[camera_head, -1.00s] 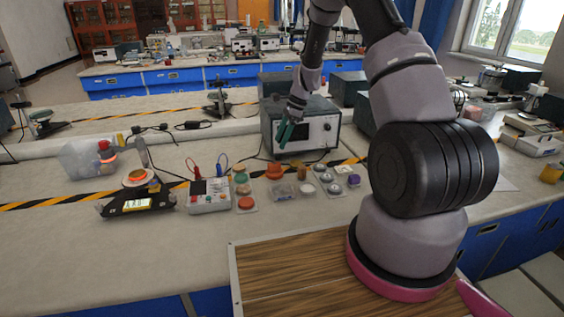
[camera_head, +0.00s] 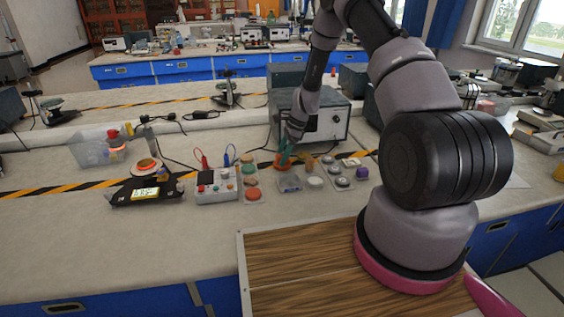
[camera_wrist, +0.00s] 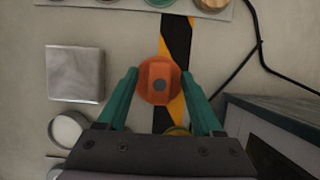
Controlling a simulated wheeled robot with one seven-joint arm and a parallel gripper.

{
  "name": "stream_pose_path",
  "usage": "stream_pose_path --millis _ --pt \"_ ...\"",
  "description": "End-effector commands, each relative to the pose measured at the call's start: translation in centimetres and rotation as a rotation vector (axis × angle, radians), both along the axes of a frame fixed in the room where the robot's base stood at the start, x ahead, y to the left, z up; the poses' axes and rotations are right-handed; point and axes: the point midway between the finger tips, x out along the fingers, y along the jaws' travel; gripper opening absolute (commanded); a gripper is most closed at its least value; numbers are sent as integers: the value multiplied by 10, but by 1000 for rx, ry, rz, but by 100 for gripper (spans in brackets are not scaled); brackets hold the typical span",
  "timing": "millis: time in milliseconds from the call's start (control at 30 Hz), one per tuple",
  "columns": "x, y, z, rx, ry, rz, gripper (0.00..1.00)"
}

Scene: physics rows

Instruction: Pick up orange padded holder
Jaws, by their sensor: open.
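I cannot tell how high the fingertips are above the table. In the head view, my gripper (camera_head: 284,160) is down at the orange holder (camera_head: 279,166), in front of the grey instrument. The fingers partly hide the holder there.
The grey instrument box (camera_head: 312,116) stands close behind my gripper; its edge shows at right in the wrist view (camera_wrist: 275,130). A dark cable (camera_wrist: 262,45) runs at upper right.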

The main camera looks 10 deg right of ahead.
Motion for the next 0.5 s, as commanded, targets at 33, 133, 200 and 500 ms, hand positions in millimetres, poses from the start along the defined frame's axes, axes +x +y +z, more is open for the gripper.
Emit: stream_pose_path --millis 33,133,200,500 --pt "0 0 -1 0 0 0 68" --pt "0 0 -1 0 -1 0 68" --pt "0 0 -1 0 0 0 68" --pt "0 0 -1 0 -1 -1 0"
